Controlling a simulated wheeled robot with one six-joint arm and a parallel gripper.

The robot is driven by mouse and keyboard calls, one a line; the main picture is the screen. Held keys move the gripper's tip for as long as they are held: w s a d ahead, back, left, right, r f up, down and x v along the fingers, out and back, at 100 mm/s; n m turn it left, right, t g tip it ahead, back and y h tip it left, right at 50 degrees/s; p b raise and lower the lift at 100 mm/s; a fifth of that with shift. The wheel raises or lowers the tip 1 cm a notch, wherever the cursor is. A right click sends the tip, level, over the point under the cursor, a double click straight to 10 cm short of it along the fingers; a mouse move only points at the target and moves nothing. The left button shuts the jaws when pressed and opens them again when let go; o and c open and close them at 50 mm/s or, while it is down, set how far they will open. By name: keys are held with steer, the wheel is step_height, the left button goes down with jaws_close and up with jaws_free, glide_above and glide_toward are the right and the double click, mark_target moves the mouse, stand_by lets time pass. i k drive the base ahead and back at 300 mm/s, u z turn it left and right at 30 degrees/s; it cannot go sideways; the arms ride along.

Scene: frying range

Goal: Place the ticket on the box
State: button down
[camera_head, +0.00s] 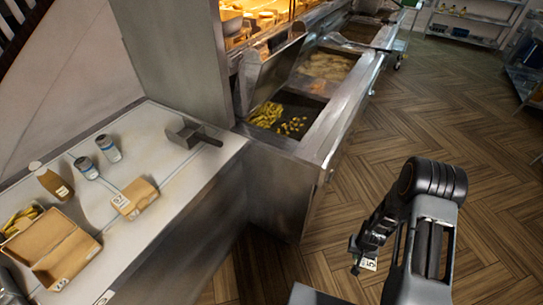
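My gripper (359,257) is at the lower right, over the wooden floor and away from the counter. It appears shut on a small white ticket (369,264) with dark print, which sticks out at the fingertips. The fingers are small and dark, so their exact grip is hard to see. A closed brown box (142,192) with a white label on its front stands on the counter. A larger brown box (68,262) with its lid open and a white label is at the left. Another white printed ticket (104,298) lies at the counter's bottom edge, partly cut off.
The pale counter (175,205) also holds two cans (108,148), a brown bottle (54,184), a metal scoop (193,135) and yellow food at the left edge. Fryers (290,115) stand behind. The counter's right side is mostly bare, and the floor (470,140) is open.

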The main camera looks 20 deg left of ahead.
mark_target(134, 189)
steer(key=u, duration=2.05)
